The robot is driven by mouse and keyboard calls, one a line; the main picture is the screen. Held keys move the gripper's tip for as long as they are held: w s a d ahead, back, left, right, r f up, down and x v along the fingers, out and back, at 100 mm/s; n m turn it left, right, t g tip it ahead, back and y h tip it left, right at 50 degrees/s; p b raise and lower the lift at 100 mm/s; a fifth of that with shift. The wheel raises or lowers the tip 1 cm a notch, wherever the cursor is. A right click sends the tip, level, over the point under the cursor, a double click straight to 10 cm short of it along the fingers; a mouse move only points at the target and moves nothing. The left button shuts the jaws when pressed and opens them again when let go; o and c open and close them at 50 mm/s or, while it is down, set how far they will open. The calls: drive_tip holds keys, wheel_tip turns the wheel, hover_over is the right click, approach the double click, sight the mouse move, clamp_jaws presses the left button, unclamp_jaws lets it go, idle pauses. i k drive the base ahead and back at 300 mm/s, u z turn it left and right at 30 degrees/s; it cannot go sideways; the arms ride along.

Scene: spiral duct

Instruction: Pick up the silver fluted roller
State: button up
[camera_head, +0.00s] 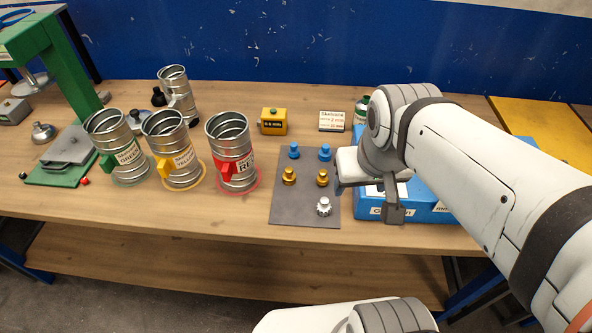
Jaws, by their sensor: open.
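The silver fluted roller (324,206) stands upright near the front right of a dark grey mat (290,218) on the wooden bench. My gripper (368,200) is to the right of the roller and the mat, apart from the roller. It is open, in front of the blue box. Part of it is hidden by my arm, and I see nothing held in it.
Two gold rollers (289,176) and two blue ones (294,151) share the mat. A blue box (430,200) lies behind my gripper. Three labelled metal duct cans (232,150) stand left, and a yellow block (273,121) sits behind the mat. The bench front is clear.

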sight(323, 208)
drive_tip(key=z, duration=1.25)
drive_tip(key=k, duration=1.7)
drive_tip(key=u, duration=1.3)
drive_tip(key=i, duration=1)
drive_tip(key=u, duration=0.05)
